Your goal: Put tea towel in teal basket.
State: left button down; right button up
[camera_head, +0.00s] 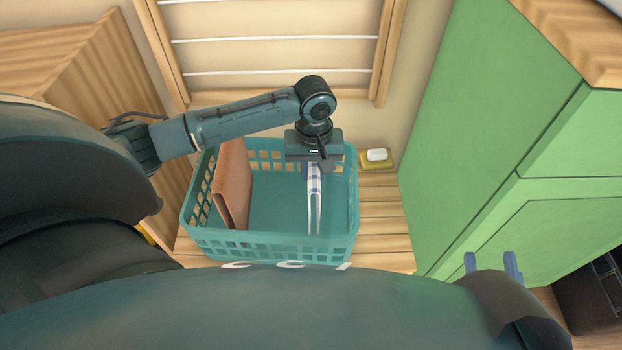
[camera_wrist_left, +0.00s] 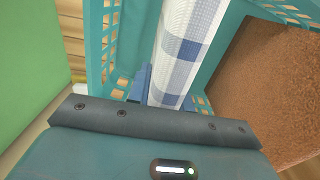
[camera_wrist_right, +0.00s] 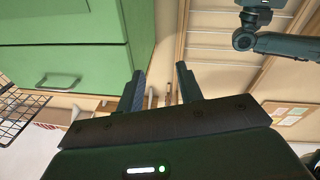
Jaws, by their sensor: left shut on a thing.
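The tea towel (camera_head: 314,205), white with blue checks, hangs folded in my left gripper (camera_head: 312,168). The left wrist view shows the towel (camera_wrist_left: 182,50) between the fingers of the left gripper (camera_wrist_left: 170,92). The teal basket (camera_head: 270,246) stands on a wooden slatted surface. The towel hangs inside the basket's outline, near its right side; I cannot tell if its lower end touches the floor. My right gripper (camera_head: 493,264) is at the lower right of the head view, away from the basket. It is open and empty, as the right wrist view (camera_wrist_right: 162,85) shows.
A yellow dish with a white bar (camera_head: 377,157) sits behind the basket's right corner. A green cabinet (camera_head: 500,130) rises at right, a wooden panel (camera_head: 75,75) at left. A wall rack (camera_head: 275,45) is behind.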

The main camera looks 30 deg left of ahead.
pick_arm(q)
notch_tip(320, 180, down, 4)
jog(key=shift+b, duration=0.7)
pick_arm(e)
jog(key=shift+w+a, duration=0.15)
jog(key=shift+a, duration=0.05)
jog(key=shift+r, duration=0.15)
pick_arm(q)
jog(key=c, duration=1.3)
grip_release()
jog(key=shift+f, duration=0.15)
jog(key=shift+o, duration=0.2)
pick_arm(e)
jog(key=shift+f, duration=0.2)
